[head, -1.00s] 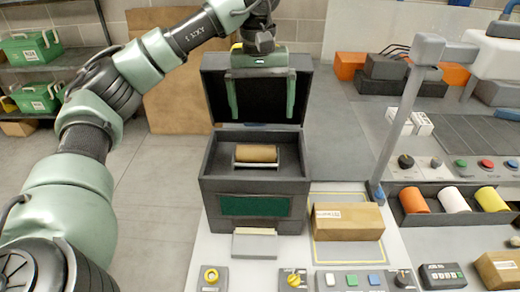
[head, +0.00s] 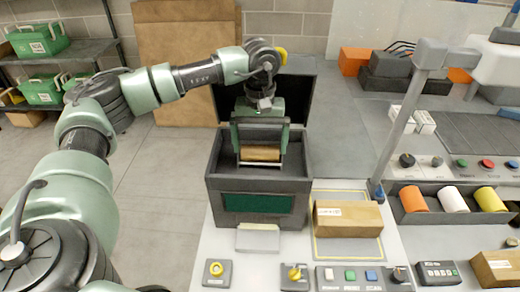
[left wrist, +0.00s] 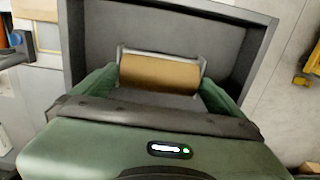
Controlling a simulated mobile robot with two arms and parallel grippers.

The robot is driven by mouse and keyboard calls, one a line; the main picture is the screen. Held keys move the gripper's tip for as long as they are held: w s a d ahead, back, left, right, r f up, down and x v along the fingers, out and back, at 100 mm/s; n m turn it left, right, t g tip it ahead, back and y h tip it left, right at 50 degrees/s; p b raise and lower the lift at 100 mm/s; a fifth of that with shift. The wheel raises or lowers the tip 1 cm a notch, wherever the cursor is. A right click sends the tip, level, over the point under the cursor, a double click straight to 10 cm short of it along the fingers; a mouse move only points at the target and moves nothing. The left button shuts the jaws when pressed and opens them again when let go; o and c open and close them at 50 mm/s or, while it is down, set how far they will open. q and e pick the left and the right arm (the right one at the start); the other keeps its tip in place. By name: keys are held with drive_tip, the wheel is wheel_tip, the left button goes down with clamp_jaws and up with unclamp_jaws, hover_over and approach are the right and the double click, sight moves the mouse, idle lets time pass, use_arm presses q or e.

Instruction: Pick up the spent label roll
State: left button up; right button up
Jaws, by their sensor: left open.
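The spent label roll, a brown cardboard core (head: 260,153), lies across a holder inside the open dark printer box (head: 258,187). In the left wrist view the roll (left wrist: 160,71) shows between my fingers, its ends at the pale holder brackets. My left gripper (head: 260,160) is open and points down into the box, its two fingers at either side of the roll. In the left wrist view a finger stands off each end of the roll, and I see no grip on it. My right gripper is not in view.
The box's raised lid (head: 303,95) stands behind my left gripper. A brown carton (head: 347,218) lies on the bench to the right. A rack (head: 408,217) with orange, white and yellow rolls stands further right. Buttons and knobs line the front.

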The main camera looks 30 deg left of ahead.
use_arm(q)
drive_tip(key=c, duration=1.1)
